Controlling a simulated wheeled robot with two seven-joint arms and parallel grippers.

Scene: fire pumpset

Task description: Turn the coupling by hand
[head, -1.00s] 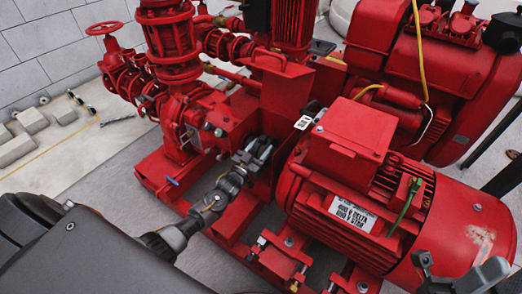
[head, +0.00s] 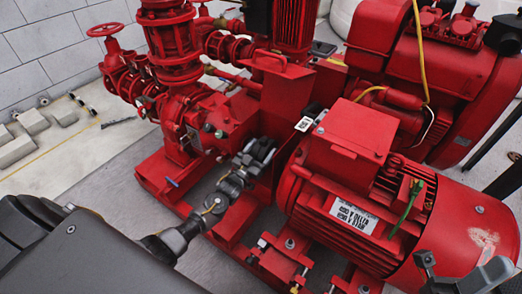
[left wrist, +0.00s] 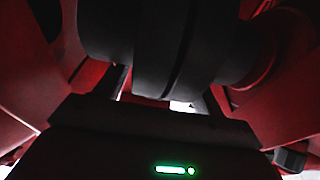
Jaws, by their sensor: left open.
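The coupling (left wrist: 150,40) is a dark, thick cylinder with a groove around it, filling the upper middle of the left wrist view. In the head view I cannot make it out clearly in the gap between the red pump and the red motor. My left gripper (head: 263,149) reaches into that gap, beside the red guard plates. Contact with the coupling cannot be told. Dark parts at the lower right of the head view may belong to my right arm; their jaw state is unclear.
The red motor (head: 350,205) stands close on the right of my left gripper. The red pump casing (head: 178,115) and valve pipework are on the left. The red base frame (head: 160,180) runs below.

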